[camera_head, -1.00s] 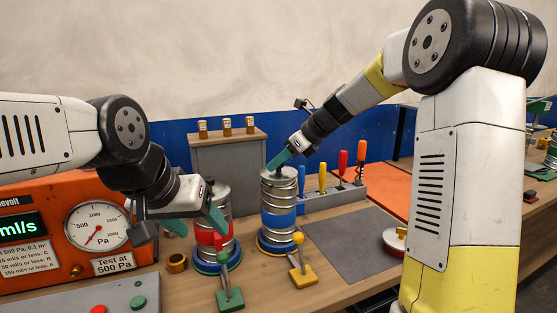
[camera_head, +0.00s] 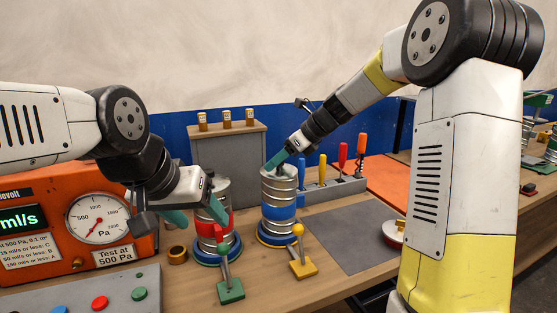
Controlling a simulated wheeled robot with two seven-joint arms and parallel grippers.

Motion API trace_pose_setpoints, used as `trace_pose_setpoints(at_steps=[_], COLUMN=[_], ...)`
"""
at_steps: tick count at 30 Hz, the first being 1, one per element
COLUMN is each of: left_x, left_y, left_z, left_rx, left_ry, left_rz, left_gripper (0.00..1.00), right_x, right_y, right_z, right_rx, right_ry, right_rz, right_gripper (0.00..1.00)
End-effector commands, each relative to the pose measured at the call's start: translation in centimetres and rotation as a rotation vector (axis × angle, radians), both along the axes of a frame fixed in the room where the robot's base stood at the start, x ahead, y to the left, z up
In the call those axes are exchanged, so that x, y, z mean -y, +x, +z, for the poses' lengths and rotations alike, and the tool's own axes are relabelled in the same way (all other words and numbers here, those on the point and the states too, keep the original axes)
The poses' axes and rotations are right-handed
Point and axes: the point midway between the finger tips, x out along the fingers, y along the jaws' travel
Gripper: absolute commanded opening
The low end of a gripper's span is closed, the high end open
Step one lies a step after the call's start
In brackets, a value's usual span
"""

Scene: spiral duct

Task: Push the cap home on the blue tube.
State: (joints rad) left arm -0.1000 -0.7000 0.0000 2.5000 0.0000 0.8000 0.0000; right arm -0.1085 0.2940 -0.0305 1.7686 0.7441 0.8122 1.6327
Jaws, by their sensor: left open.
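The blue-banded metal tube (camera_head: 279,212) stands upright on the bench on a round base. Its grey cap (camera_head: 279,172) is at the top. I cannot tell how far the cap sits down on the tube. My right gripper (camera_head: 276,161) reaches down from the right, with its teal fingers at the top of the cap. Its fingers overlap in this view, so its opening is unclear. My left gripper (camera_head: 196,213) is open, with its teal fingers apart by the red-banded tube (camera_head: 222,225). One finger covers part of that tube.
A green lever clamp (camera_head: 231,290) and a yellow lever clamp (camera_head: 302,266) stand in front of the tubes. An orange gauge box (camera_head: 60,240) is at left. A screwdriver rack (camera_head: 335,192) is behind right. The grey mat (camera_head: 350,238) has free room.

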Motion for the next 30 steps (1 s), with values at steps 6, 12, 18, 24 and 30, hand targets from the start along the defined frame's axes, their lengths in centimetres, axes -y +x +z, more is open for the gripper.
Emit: trace_pose_setpoints(at_steps=[6,12,18,24,30], left_x=[0.0,0.0,0.0,0.0,0.0], left_y=[0.0,0.0,0.0,0.0,0.0], left_z=[0.0,0.0,0.0,0.0,0.0], left_rx=[0.0,0.0,0.0,0.0,0.0], left_ry=[0.0,0.0,0.0,0.0,0.0], left_rz=[0.0,0.0,0.0,0.0,0.0], left_gripper=[0.63,0.63,0.63,0.63,0.63], right_x=[0.1,1.7,3.8,4.9,5.0], right_y=[0.0,-0.7,-1.8,-2.4,-2.4], right_z=[0.1,1.9,4.2,5.4,5.5], right_rx=[0.0,0.004,0.002,0.001,0.0], right_ry=[0.0,-0.001,0.0,0.0,0.0], right_rz=[0.0,-0.002,-0.001,-0.001,0.0], right_gripper=[0.53,0.53,0.53,0.53,0.53])
